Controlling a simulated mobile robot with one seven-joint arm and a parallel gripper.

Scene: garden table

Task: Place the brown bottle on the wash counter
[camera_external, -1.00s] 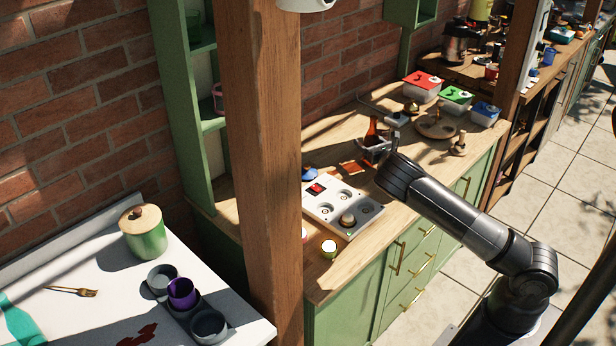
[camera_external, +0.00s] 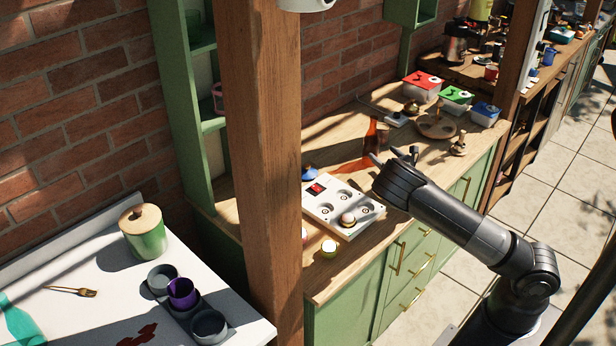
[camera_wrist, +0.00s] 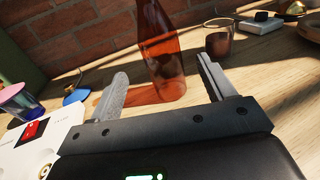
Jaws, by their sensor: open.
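The brown bottle (camera_external: 370,138) is glassy red-brown and stands upright on the wooden counter (camera_external: 345,116), near the brick wall. In the wrist view the bottle (camera_wrist: 161,50) stands ahead of and between my spread fingers, its base a little beyond them; its top is cut off. My gripper (camera_external: 391,158) is open and empty, a little in front of the bottle in the external view. Its two fingers also show in the wrist view (camera_wrist: 163,84), apart from the bottle. I cannot tell which surface is the wash counter.
A white panel with round wells (camera_external: 341,205) lies left of my gripper. A copper cup (camera_wrist: 220,38) stands just right of the bottle. Lidded boxes (camera_external: 455,99) and a round wooden board (camera_external: 436,127) are farther right. A wooden post (camera_external: 262,170) and white table (camera_external: 90,285) are at left.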

